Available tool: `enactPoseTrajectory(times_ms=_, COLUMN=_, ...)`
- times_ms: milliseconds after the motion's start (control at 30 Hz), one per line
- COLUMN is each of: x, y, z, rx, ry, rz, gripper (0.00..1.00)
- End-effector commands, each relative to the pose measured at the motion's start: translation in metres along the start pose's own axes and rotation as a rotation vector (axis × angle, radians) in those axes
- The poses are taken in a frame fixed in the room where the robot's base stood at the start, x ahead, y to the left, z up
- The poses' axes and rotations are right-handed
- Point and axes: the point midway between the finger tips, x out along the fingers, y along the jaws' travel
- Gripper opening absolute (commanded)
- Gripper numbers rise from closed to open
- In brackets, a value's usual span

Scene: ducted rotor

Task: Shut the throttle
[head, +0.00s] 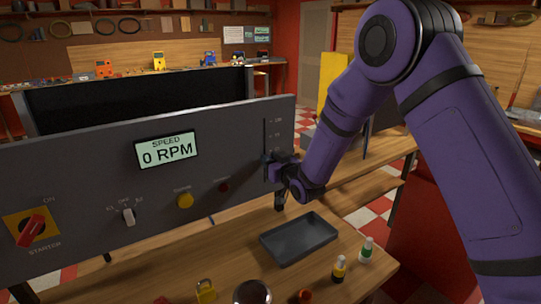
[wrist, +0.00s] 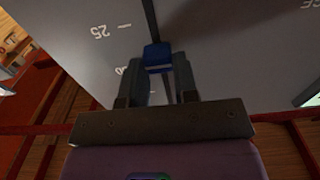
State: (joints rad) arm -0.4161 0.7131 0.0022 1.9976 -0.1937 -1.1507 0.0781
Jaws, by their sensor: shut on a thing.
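The throttle is a slider on the grey control panel (head: 75,165), with a dark vertical slot (head: 265,133) and a marked scale near the panel's right end. Its blue knob (wrist: 157,56) shows in the wrist view, between the two fingers of my gripper (wrist: 158,72). The fingers are closed on the knob. A "25" mark stands beside the slot, and another mark by the fingers is partly hidden. In the head view my gripper (head: 276,170) is at the lower part of the slot and hides the knob. The speed display (head: 167,150) reads 0 RPM.
A red rotary switch (head: 31,231), a small selector (head: 128,217), a yellow button (head: 185,201) and a dark red light (head: 224,187) are on the panel. Below stand a dark tray (head: 300,240), a padlock (head: 206,291) and small bottles (head: 366,250) on the wooden bench.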

Motion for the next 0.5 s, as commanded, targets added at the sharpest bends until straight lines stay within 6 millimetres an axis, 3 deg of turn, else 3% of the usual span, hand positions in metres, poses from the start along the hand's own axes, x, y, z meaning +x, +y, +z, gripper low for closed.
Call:
enactPoseTrajectory(times_ms=33, x=-0.001, y=0.000, z=0.016, rx=0.002, ry=-0.011, rz=0.000, gripper=0.00)
enactPoseTrajectory(times_ms=200, x=-0.001, y=0.000, z=0.051, rx=0.002, ry=-0.010, rz=0.000, gripper=0.00)
enactPoseTrajectory(times_ms=333, x=-0.001, y=0.000, z=0.072, rx=0.002, ry=-0.008, rz=0.000, gripper=0.00)
enactPoseTrajectory(times_ms=500, x=-0.001, y=0.000, z=0.083, rx=0.001, ry=-0.005, rz=0.000, gripper=0.00)
